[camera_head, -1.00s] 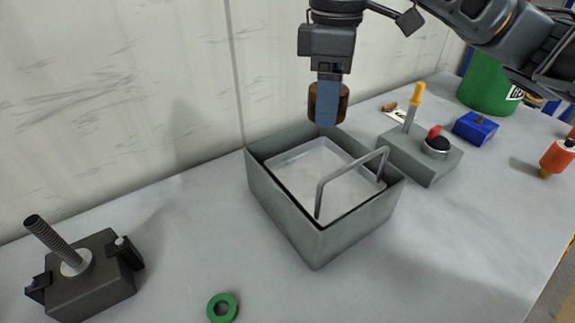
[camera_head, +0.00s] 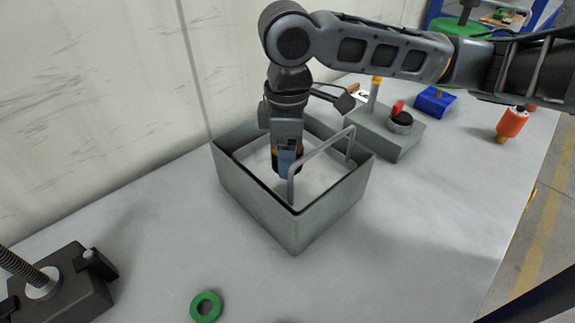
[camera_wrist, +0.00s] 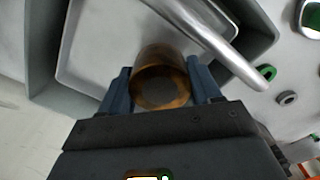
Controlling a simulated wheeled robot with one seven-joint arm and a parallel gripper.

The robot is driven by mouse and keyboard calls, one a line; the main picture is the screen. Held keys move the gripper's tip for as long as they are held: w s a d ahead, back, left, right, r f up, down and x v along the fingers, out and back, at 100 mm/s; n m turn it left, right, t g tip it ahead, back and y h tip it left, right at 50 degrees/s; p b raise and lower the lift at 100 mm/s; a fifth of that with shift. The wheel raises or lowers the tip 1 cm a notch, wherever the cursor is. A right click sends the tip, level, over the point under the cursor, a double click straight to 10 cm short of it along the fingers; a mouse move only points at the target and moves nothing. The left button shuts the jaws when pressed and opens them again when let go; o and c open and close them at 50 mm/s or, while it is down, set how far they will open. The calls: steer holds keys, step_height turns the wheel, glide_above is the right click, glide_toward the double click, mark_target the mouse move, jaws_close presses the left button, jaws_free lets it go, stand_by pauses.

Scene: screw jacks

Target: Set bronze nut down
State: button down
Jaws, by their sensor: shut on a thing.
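The bronze nut (camera_wrist: 160,82) is a short brown-gold cylinder with a round bore. My gripper (camera_head: 287,163) is shut on it, with one blue finger on each side, as the wrist view (camera_wrist: 163,92) shows. In the head view the nut (camera_head: 301,158) is mostly hidden behind the fingers. The gripper and nut are down inside the grey open box (camera_head: 300,226), behind its bent handle (camera_head: 318,149). The pale tray floor (camera_head: 258,160) lies under the nut. I cannot tell whether the nut touches it.
A green ring (camera_head: 206,306) lies in front of the box. A dark block with a threaded screw (camera_head: 62,288) stands at the left. A grey control block (camera_head: 385,135), a blue block (camera_head: 435,100) and an orange bottle (camera_head: 511,122) stand at the right.

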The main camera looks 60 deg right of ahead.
steer(key=shift+f, duration=1.9)
steer(key=shift+f, duration=0.1)
steer(key=shift+c, duration=1.1)
jaws_free()
step_height(320, 180, up, 12)
steer(key=shift+r, duration=0.1)
